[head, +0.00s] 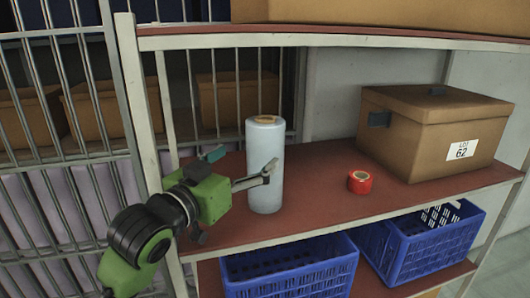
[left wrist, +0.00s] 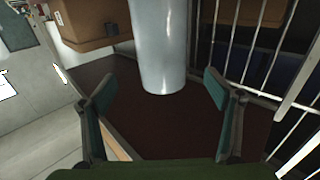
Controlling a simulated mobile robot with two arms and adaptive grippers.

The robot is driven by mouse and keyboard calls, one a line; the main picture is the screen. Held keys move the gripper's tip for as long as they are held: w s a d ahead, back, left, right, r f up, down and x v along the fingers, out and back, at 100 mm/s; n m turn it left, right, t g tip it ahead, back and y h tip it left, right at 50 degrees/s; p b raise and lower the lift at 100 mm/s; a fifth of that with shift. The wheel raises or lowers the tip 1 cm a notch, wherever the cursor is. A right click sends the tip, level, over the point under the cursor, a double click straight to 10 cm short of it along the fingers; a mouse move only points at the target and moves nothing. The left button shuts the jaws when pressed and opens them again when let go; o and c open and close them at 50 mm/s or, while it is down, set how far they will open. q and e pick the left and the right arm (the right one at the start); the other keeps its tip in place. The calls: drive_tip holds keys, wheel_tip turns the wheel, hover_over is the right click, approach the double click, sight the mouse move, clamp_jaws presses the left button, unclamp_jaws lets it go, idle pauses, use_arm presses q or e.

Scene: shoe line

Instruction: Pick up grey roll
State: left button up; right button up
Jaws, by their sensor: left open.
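The grey roll (head: 265,170) stands upright on the red-brown middle shelf (head: 310,210), with a tan core showing at its top. In the left wrist view the roll (left wrist: 160,45) rises from the shelf ahead of the fingers, its top out of frame. My left gripper (head: 240,168) is open beside the roll, on its left in the head view; one finger overlaps the roll's front there. In the left wrist view the two fingers (left wrist: 165,115) are spread wide with nothing between the tips, and the roll's foot lies beyond them. My right gripper is in neither view.
A red tape roll (head: 360,182) lies to the right of the grey roll, and a lidded brown box (head: 430,130) labelled LOT 62 stands farther right. Blue crates (head: 290,275) (head: 420,245) sit below. Shelf posts and metal bars (head: 60,120) stand close on the left.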

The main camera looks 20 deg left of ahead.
sight(257, 151)
use_arm(q)
drive_tip(key=w, duration=0.2)
drive_tip(key=w+d, duration=0.1)
drive_tip(key=w, duration=0.1)
drive_tip(key=shift+w+f+p, duration=0.1)
drive_tip(key=shift+w+p, duration=0.3)
drive_tip(key=w+p, duration=0.1)
drive_tip(key=w, duration=0.1)
drive_tip(key=w+p, duration=0.1)
drive_tip(key=w, duration=0.1)
drive_tip(key=shift+w+d+p, duration=0.2)
drive_tip(key=shift+w+p, duration=0.1)
drive_tip(key=shift+p, duration=0.1)
drive_tip(key=shift+w+d+f, duration=0.1)
drive_tip(key=shift+w+f, duration=0.1)
drive_tip(key=shift+w, duration=0.1)
drive_tip(key=shift+s, duration=0.15)
drive_tip(key=c, duration=2.2)
drive_tip(key=shift+r, duration=0.2)
